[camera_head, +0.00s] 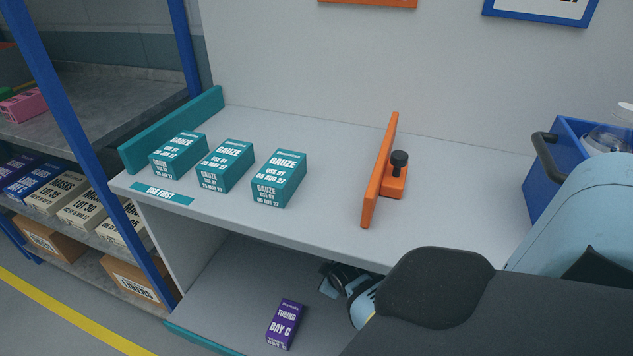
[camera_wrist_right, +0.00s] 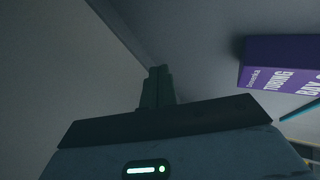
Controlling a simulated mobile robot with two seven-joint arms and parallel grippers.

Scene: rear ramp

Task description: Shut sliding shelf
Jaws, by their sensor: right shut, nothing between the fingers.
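The lower shelf (camera_head: 222,305), a grey board with a teal front edge (camera_head: 200,340), sits below the white upper shelf and seems to be the sliding one. How far it is pulled out I cannot tell. A purple tubing box (camera_head: 286,324) stands on it, and the box also shows at the right of the right wrist view (camera_wrist_right: 280,64). My right gripper (camera_head: 328,277) is under the upper shelf's front edge, behind and right of the box, partly hidden by my arm. Its fingers (camera_wrist_right: 157,86) are shut and empty, apart from the box. My left gripper is not in view.
The upper shelf (camera_head: 320,222) holds several teal gauze boxes (camera_head: 225,166) and an orange divider (camera_head: 380,172) with a black knob. A blue bin (camera_head: 550,185) stands at the right. A blue-posted rack (camera_head: 82,140) with boxes stands close on the left.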

